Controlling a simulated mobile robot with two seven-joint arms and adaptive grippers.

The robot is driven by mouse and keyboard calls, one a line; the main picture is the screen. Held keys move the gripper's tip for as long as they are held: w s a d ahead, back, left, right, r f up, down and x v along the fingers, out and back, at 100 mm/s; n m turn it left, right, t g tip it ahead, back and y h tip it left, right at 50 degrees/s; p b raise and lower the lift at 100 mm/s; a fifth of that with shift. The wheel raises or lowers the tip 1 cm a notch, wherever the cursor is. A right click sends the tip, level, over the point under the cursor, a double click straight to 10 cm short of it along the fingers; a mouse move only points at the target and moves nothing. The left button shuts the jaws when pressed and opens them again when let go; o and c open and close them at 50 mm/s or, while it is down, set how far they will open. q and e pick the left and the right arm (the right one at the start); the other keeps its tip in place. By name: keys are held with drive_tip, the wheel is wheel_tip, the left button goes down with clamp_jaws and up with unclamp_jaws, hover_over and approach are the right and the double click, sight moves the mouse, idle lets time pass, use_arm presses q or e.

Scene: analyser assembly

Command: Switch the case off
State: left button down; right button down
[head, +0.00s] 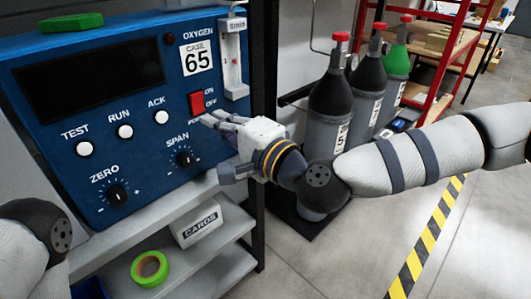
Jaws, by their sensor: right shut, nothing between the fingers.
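The blue analyser case (75,118), marked CASE 65 and OXYGEN, stands on a shelf at the left. Its red power switch (197,102) is on the right side of the front panel, with ON above OFF beside it. My right gripper (206,119) is shut and empty, its fingertips just below the red switch and close to the panel. I cannot tell whether they touch it. The switch's exact tilt is too small to tell. The dark display (90,77) shows nothing lit. My left arm shows at the lower left, but its gripper is out of view.
TEST (85,148), RUN (125,131) and ACK (162,117) buttons and the ZERO (117,193) and SPAN (185,159) knobs share the panel. A flow tube (234,65) is right of the switch. Gas cylinders (333,110) stand further right. Green tape (149,268) lies below.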

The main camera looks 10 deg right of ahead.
use_arm(q)
drive_tip(key=shift+s+f, duration=0.2)
use_arm(e)
drive_tip(key=f+v, duration=0.1)
drive_tip(key=v, duration=0.9)
drive_tip(key=shift+f, duration=0.15)
